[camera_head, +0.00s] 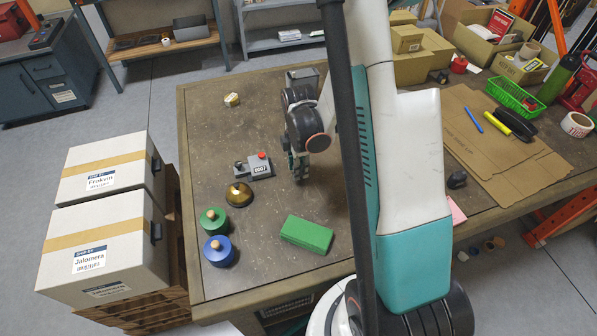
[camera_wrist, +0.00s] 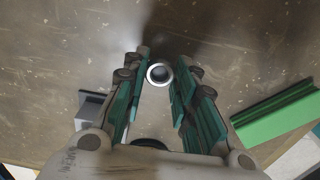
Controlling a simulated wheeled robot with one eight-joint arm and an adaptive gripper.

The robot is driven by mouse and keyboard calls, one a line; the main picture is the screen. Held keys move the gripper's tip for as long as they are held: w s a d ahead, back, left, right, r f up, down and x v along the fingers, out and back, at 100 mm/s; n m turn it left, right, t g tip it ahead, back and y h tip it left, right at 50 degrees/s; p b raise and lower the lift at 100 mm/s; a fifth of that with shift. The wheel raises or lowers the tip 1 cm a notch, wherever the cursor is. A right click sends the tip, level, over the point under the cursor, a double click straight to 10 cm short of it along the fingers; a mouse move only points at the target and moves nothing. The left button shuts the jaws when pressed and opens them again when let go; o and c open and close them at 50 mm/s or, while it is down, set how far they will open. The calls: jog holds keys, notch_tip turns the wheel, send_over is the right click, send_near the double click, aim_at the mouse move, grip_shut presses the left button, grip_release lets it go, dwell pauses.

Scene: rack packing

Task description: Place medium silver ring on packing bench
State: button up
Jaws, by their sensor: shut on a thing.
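The packing bench (camera_head: 330,262) is a worn brown table. My gripper (camera_head: 299,172) points down over the middle of its top, right of a small grey box. In the wrist view my gripper (camera_wrist: 160,82) has its green-lined fingers on either side of the medium silver ring (camera_wrist: 159,74), a small bright ring with a dark centre. The fingers are shut on it near their tips. Bench surface shows beyond it; I cannot tell whether the ring touches the bench. In the head view the ring is hidden by my gripper.
Near my gripper are the grey box with a red button (camera_head: 258,165), a brass dome (camera_head: 239,195), green (camera_head: 214,221) and blue (camera_head: 219,250) knobbed pots and a green block (camera_head: 306,234). Flattened cardboard (camera_head: 500,150) lies at right. The bench's upper left is mostly clear.

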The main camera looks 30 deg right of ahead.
jog(key=shift+f, duration=0.8)
jog(key=shift+f+b, duration=0.2)
jog(key=shift+b, duration=0.1)
jog(key=o, duration=0.9)
jog(key=shift+r, duration=0.1)
jog(key=shift+c, duration=0.2)
notch_tip(320, 180, up, 12)
jog(key=p, duration=0.4)
jog(key=shift+r+p, duration=0.15)
jog(key=shift+p, duration=0.25)
